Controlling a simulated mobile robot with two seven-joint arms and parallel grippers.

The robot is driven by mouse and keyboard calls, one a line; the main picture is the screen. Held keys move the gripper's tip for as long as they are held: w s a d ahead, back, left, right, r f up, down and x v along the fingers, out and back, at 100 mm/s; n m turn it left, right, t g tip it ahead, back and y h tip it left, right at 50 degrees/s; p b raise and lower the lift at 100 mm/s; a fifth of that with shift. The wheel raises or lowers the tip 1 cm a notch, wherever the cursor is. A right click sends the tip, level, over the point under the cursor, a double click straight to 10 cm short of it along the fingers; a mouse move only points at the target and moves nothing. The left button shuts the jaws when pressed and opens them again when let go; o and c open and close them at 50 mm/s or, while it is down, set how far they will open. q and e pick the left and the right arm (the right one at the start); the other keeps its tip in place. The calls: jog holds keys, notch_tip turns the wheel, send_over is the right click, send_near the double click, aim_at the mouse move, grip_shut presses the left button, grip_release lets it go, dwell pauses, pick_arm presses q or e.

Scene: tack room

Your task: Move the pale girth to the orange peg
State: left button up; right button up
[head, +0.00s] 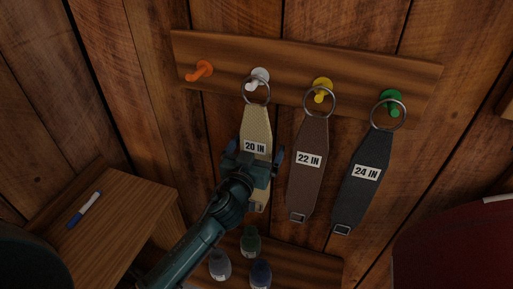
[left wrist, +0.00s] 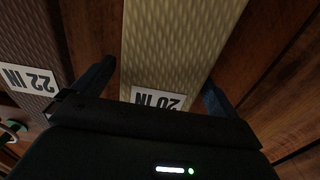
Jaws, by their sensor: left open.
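The pale girth (head: 257,124), labelled 20 IN, hangs by its metal ring from the white peg (head: 259,77). The orange peg (head: 200,71) at the left end of the wooden board is bare. My left gripper (head: 253,158) is open at the pale girth's label, with one finger on each side of the strap. In the left wrist view the pale girth (left wrist: 178,45) runs between the two spread fingers (left wrist: 155,88). Its lower part is partly hidden by the gripper in the head view. My right gripper is not in view.
A brown girth (head: 308,180) hangs on the yellow peg (head: 323,84), and a dark girth (head: 361,188) on the green peg (head: 391,97). Several bottles (head: 250,243) stand on a low shelf. A marker (head: 84,210) lies on a wooden surface (head: 125,215) at left.

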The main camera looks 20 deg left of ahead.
pick_arm(q)
jog(key=shift+c, duration=0.6)
jog(key=c, duration=1.2)
jog(key=shift+o, duration=0.2)
jog(key=shift+r+p, duration=0.7)
jog(key=shift+r, duration=0.2)
jog(key=shift+s+a+f, duration=0.1)
jog(key=shift+s, duration=3.1)
jog(key=shift+s+a, duration=0.1)
jog(key=shift+s, duration=1.7)
